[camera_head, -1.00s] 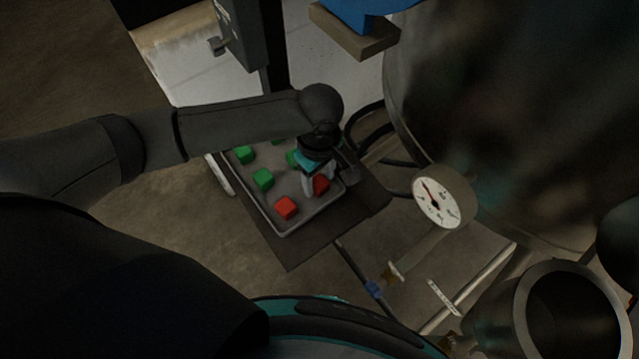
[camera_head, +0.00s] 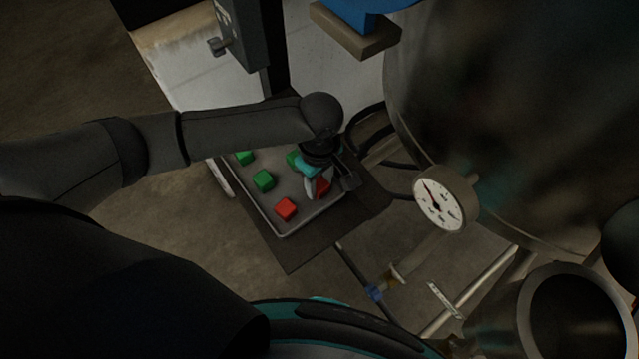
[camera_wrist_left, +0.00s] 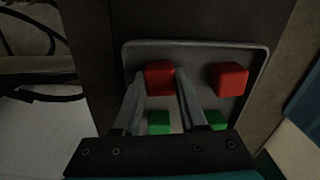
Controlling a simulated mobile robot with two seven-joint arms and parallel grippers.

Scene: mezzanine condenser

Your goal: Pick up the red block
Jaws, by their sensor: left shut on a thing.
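My left gripper (camera_head: 318,186) is shut on a red block (camera_head: 323,184) at the right side of the grey tray (camera_head: 283,234). In the left wrist view the same red block (camera_wrist_left: 159,78) sits between the two fingertips (camera_wrist_left: 160,88). Whether it touches the tray floor I cannot tell. A second red block (camera_head: 286,209) lies on the tray near its front corner, apart from the gripper; it also shows in the left wrist view (camera_wrist_left: 228,79). My right gripper is not in view.
A round gauge (camera_head: 438,203) and a large dark tank (camera_head: 500,110) stand to the right. Black hoses (camera_head: 372,135) run behind the tray. A blue-topped fixture (camera_head: 355,38) is above.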

